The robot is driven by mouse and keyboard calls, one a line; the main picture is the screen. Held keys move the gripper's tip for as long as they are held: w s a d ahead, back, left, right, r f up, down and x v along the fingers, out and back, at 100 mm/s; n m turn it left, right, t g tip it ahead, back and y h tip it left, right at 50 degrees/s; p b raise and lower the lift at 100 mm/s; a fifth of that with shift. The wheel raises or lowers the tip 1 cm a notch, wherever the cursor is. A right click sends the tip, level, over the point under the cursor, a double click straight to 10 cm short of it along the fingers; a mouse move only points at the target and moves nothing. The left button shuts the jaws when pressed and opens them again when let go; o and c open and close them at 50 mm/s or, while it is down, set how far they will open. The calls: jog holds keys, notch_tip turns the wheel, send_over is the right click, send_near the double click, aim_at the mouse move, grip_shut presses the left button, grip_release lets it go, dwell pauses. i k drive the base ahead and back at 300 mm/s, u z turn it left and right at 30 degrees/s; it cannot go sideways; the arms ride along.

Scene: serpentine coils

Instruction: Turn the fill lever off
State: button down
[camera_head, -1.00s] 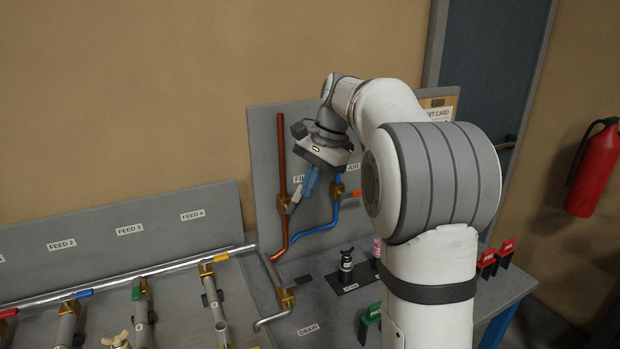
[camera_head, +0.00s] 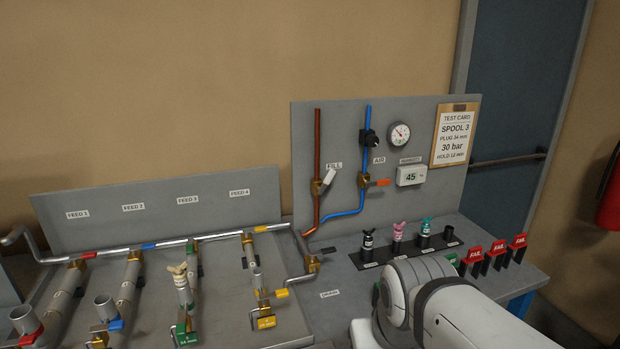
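The fill lever (camera_head: 328,178) is a pale handle on the brass fill valve (camera_head: 317,188), on the copper pipe below the FILL label. It slants up and to the right from the valve, across neither pipe. Nothing touches it. My gripper is not in view. Only part of my white arm shows, at the bottom right, well apart from the lever.
Right of it is the air valve with an orange lever (camera_head: 377,183) on the blue pipe (camera_head: 345,214). A gauge (camera_head: 399,134) and a test card (camera_head: 454,134) are on the panel. Below stand plugs on a black rack (camera_head: 385,258) and red FAIL tags (camera_head: 474,252).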

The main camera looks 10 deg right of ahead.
aim_at(331, 173)
jog(key=k, duration=0.95)
jog(key=z, duration=0.45)
jog(key=i, duration=2)
jog(key=u, duration=0.85)
